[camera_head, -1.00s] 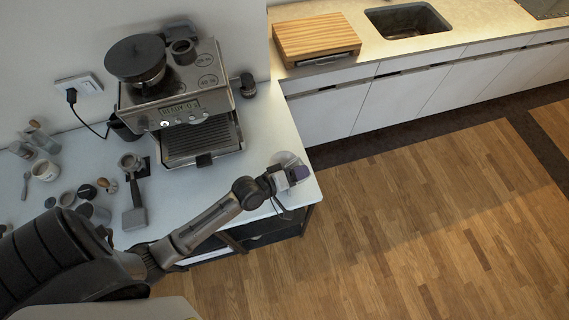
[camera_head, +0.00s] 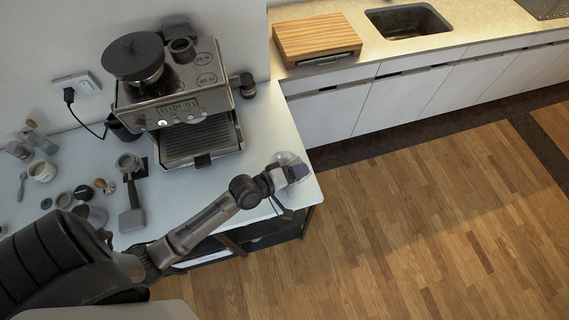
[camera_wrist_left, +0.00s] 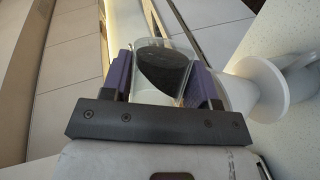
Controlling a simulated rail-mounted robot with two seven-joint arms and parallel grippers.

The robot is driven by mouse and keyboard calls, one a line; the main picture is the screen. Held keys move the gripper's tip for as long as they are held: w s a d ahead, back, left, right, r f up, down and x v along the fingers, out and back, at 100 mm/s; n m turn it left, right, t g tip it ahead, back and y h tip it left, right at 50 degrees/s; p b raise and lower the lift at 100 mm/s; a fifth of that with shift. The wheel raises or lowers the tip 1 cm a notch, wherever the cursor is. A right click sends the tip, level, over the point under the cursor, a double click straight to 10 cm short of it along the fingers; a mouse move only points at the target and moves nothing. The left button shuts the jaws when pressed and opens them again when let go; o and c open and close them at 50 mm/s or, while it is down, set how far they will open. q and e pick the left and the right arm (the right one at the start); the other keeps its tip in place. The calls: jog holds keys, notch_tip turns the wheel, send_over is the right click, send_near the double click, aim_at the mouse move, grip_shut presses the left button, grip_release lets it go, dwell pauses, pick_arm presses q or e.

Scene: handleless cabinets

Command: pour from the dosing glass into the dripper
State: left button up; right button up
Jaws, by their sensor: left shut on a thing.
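My left gripper (camera_head: 289,174) is at the right end of the white table. In the left wrist view its purple fingers (camera_wrist_left: 162,84) are shut on a clear dosing glass (camera_wrist_left: 152,97) with dark contents. The glass looks tilted relative to the table. The white dripper (camera_wrist_left: 262,88) shows just right of the glass in the left wrist view, partly hidden by the right finger; I cannot tell whether they touch. In the head view a pale rounded shape (camera_head: 287,158) behind the fingers is too small to tell apart. My right gripper is not in view.
An espresso machine (camera_head: 178,100) stands at the table's back. A portafilter (camera_head: 131,190), cups and small tools lie at the left. A wooden board (camera_head: 316,38) and a sink (camera_head: 408,20) are on the far counter. Open floor lies beyond the table's right edge.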

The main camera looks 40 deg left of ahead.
pick_arm(q)
jog(key=shift+w+a+r+n+h+b, duration=0.1)
jog(key=shift+a+r+n+h+b, duration=0.25)
jog(key=shift+a+n, duration=0.4)
dwell(0.6)
jog(key=shift+f+n+t+b, duration=0.15)
jog(key=shift+n+t+b, duration=0.15)
jog(key=shift+n+b, duration=0.1)
jog(key=shift+a+f+n+b, duration=0.1)
jog(key=shift+f+n+b, duration=0.25)
jog(key=shift+b, duration=0.25)
jog(key=shift+a+r+n+h, duration=0.1)
jog(key=shift+r+n+h, duration=0.15)
jog(key=shift+n+h, duration=0.1)
dwell(0.5)
jog(key=shift+a+r+n+b, duration=0.15)
jog(key=shift+a+n+b, duration=0.05)
jog(key=shift+n+b, duration=0.3)
dwell(0.6)
